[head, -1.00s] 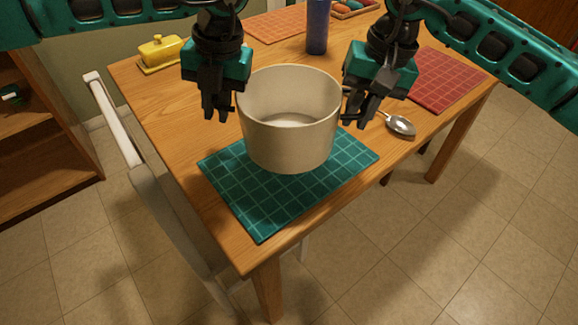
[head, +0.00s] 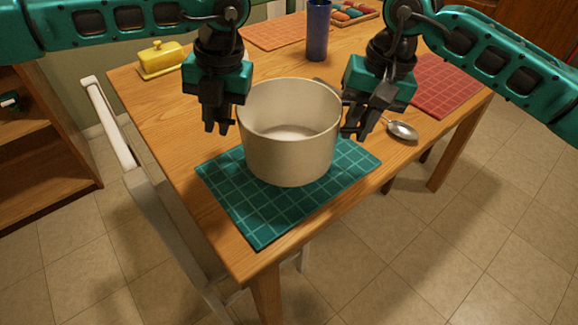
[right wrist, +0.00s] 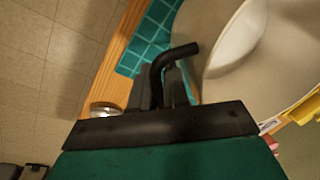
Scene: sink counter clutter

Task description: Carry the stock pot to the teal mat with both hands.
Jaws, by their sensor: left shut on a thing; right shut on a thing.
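The cream stock pot (head: 290,155) is upright over the teal mat (head: 265,222), nearer its far part. I cannot tell for sure whether its base touches the mat. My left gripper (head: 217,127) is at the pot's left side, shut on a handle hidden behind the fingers. My right gripper (head: 358,133) is at the right side, shut on the other handle. In the right wrist view this dark curved handle (right wrist: 172,60) sits between the fingers, beside the pot wall (right wrist: 218,85). The pot looks empty.
A spoon (head: 402,131) lies right of the right gripper. A red mat (head: 445,85), an orange mat (head: 270,33), a blue cup (head: 317,35) and a yellow butter dish (head: 160,58) are farther back. A white chair (head: 112,130) stands at the table's left edge.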

